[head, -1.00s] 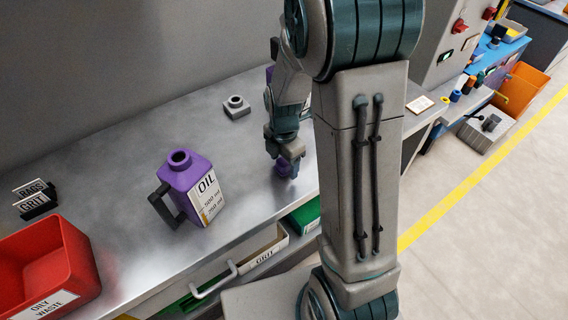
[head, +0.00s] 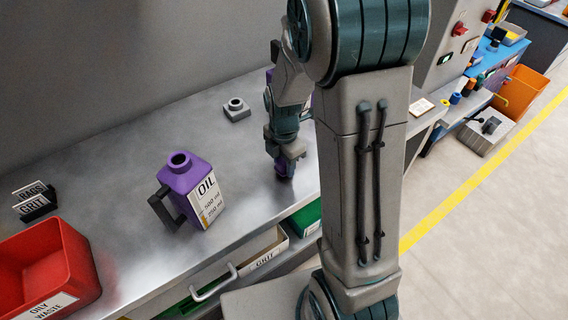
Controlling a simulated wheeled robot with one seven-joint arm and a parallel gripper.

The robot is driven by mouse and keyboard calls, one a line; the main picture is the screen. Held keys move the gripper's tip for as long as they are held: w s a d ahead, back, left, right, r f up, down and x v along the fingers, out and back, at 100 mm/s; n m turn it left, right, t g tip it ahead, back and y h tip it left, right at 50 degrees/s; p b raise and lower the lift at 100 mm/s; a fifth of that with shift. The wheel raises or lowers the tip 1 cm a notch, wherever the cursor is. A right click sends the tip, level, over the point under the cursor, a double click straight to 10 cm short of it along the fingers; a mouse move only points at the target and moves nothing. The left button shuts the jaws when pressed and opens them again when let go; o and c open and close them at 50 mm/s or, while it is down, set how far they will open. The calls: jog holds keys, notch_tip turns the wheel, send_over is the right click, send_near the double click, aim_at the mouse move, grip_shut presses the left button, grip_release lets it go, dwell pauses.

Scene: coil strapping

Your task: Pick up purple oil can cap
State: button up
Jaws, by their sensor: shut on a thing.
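The purple oil can cap (head: 284,168) is on the metal bench, mostly hidden by my gripper. My gripper (head: 284,163) points down at it and is shut on it; I cannot tell whether the cap is clear of the bench. The purple oil can (head: 181,180) stands upright to the left, its round neck open at the top, with a black handle on its left side and a white "OIL" label.
A small grey block with a round boss (head: 236,108) sits behind. A red "OILY WASTE" bin (head: 84,262) and black label holder (head: 36,205) are at the left. A "GRIT" drawer (head: 262,256) is below the bench front. The bench between can and gripper is clear.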

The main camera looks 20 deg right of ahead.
jog(key=r, duration=0.2)
jog(key=d+r, duration=0.1)
jog(key=shift+s+d+r+b, duration=0.15)
jog(key=shift+s+r+b, duration=0.05)
jog(key=shift+r+b, duration=0.15)
jog(key=s+d+r, duration=0.4)
jog(key=d+r, duration=0.2)
jog(key=d, duration=0.3)
jog(key=shift+d+r+b, duration=0.15)
jog(key=shift+d+b, duration=0.15)
jog(key=shift+b, duration=0.15)
